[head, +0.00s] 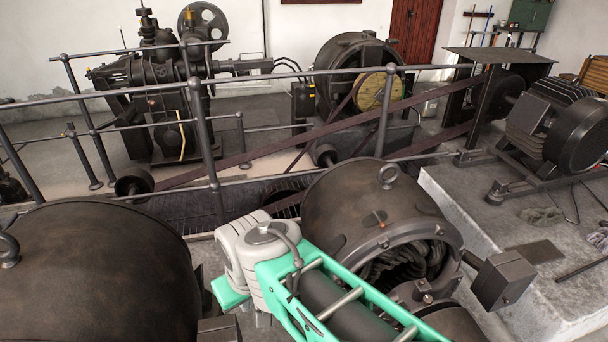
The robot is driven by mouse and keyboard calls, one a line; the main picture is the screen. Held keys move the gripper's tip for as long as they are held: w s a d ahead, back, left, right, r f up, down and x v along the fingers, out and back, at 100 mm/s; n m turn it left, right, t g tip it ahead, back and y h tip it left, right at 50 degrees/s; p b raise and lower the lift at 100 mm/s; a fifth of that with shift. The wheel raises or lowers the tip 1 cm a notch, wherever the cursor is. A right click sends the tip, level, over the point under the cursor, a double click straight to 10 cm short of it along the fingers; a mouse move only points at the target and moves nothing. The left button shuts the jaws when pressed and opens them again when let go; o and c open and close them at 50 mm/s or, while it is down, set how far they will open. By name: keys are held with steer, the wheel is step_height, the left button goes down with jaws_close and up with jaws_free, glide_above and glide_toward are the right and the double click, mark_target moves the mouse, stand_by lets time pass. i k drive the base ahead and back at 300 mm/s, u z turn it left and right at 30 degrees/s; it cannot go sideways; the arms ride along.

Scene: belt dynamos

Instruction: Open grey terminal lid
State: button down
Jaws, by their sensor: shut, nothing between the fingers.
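A dark grey box (503,280) sticks out on a short arm from the right side of the open-ended middle dynamo (375,205). It is probably the terminal box, and its top looks closed. A similar box (218,330) shows partly at the bottom edge, beside the large left dynamo (95,265). I cannot tell which one carries the grey terminal lid. My green and white arm crosses the front of the middle dynamo and bends near the gap between the two machines. My gripper cannot be made out; it is hidden behind the arm or out of frame.
Metal railings (200,125) and a long brown belt (330,130) run behind the dynamos. A raised concrete plinth (470,215) on the right bears another dark machine (580,135), with rags and rods lying on it. Lifting rings stand up on both near dynamos.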

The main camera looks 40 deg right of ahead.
mark_target(508, 282)
steer(key=u, duration=1.3)
steer(key=k, duration=2.65)
steer(key=z, duration=1.4)
steer(key=i, duration=0.45)
steer(key=z, duration=0.05)
